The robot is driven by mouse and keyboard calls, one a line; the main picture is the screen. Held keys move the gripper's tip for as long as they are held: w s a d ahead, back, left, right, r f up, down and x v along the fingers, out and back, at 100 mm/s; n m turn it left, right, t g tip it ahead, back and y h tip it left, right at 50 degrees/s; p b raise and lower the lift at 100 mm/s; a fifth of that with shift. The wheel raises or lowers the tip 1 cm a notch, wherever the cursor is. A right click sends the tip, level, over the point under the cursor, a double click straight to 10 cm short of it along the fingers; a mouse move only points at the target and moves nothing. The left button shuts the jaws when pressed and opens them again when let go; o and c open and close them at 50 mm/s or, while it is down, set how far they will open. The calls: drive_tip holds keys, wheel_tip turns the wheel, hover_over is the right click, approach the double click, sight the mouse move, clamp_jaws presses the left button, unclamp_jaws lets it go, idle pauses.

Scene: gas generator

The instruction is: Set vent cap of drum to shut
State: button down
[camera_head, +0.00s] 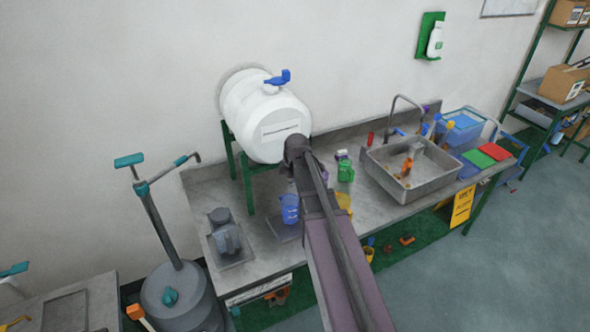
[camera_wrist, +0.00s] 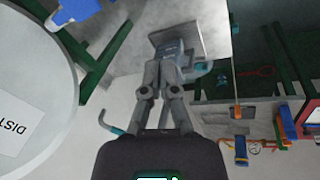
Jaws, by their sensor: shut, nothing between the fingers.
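A grey drum (camera_head: 182,298) stands on the floor at the lower left in the head view, with a tall hand pump (camera_head: 160,212) rising from it. A teal cap (camera_head: 170,296) sits on its top, apparently the vent cap. I cannot tell from its shape whether it is shut. My gripper (camera_wrist: 172,58) is shut and empty in the wrist view. In the head view it is hidden behind my arm, in front of the white tank and well to the right of the grey drum. The pump's teal-tipped spout (camera_wrist: 110,125) seems to show in the wrist view.
The white tank (camera_head: 262,112) with a blue tap (camera_head: 278,78) stands on a green frame over the counter (camera_head: 205,182). A grey jug (camera_head: 225,236), blue jug (camera_head: 289,208) and sink (camera_head: 412,166) are on the counter. A bench (camera_head: 75,305) flanks the drum's left.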

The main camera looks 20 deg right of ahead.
drive_tip(key=s+a+f+m+g+b, duration=0.1)
drive_tip(key=s+a+f+m+b, duration=0.4)
drive_tip(key=s+f+m+b, duration=0.2)
drive_tip(key=s+a+f+m+g+b, duration=0.2)
drive_tip(key=s+a+f+m+b, duration=0.4)
drive_tip(key=s+f, duration=0.4)
drive_tip(key=shift+s+a+f+m+b, duration=0.3)
drive_tip(key=shift+s+m+b, duration=0.4)
drive_tip(key=shift+s+b, duration=0.5)
drive_tip(key=c, duration=1.4)
unclamp_jaws()
drive_tip(key=shift+w, duration=0.1)
drive_tip(key=c, duration=0.7)
unclamp_jaws()
drive_tip(key=shift+o, duration=0.5)
drive_tip(key=shift+a, duration=0.1)
